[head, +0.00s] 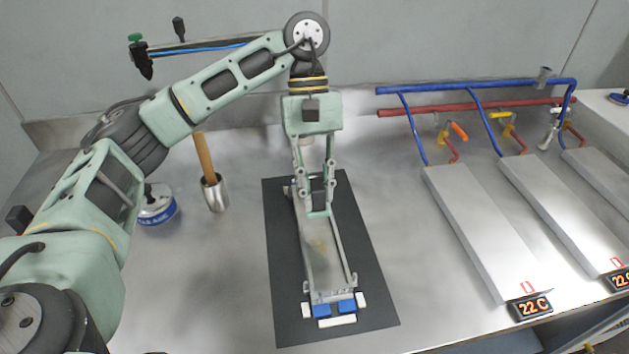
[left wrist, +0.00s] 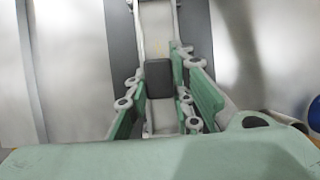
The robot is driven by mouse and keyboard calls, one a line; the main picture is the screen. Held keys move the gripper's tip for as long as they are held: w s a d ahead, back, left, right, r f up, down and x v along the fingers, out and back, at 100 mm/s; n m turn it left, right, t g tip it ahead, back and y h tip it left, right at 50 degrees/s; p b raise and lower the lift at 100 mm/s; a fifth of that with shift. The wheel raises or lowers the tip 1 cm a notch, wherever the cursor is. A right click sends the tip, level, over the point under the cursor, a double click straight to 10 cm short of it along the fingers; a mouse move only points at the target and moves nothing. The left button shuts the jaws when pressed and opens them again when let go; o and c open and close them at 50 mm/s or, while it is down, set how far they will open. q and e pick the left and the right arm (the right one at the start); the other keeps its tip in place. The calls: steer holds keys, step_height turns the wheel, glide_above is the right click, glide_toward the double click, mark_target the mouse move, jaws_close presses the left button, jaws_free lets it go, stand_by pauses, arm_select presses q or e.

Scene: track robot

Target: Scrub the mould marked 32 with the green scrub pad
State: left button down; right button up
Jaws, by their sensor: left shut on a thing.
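A long grey metal mould (head: 322,262) lies on a black mat (head: 375,300), with brownish marks on its floor. I cannot read a number on it. My left gripper (head: 317,210) points down over the mould's middle and far part. It is shut on a dark grey block (left wrist: 159,79), seen between the fingers in the left wrist view, which I take for the scrub pad. Its green side cannot be told from the green fingers. I cannot tell whether it touches the mould, which also shows in the left wrist view (left wrist: 157,25). My right gripper is not in view.
Blue blocks (head: 321,310) and white pieces (head: 338,321) sit at the mould's near end. A metal cup (head: 215,193) with a wooden handle and a blue-banded tin (head: 157,211) stand left. Grey plates (head: 480,230) with "22 C" displays and blue and red pipes (head: 450,88) stand right.

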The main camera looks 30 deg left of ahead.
arm_select(q)
steer(key=shift+s+d, duration=0.4)
steer(key=shift+s, duration=0.15)
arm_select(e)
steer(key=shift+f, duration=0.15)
arm_select(q)
steer(key=shift+r, duration=0.1)
steer(key=shift+r+p, duration=0.3)
steer(key=shift+r, duration=0.2)
step_height(320, 180, up, 3)
steer(key=shift+w+f+p, duration=0.1)
steer(key=shift+f+p, duration=0.05)
steer(key=shift+p, duration=0.7)
step_height(320, 180, up, 4)
steer(key=p, duration=0.3)
steer(key=shift+f, duration=0.25)
steer(key=shift+r+p, duration=0.35)
steer(key=shift+r, duration=0.1)
steer(key=shift+f, duration=0.1)
steer(key=shift+w+a, duration=0.1)
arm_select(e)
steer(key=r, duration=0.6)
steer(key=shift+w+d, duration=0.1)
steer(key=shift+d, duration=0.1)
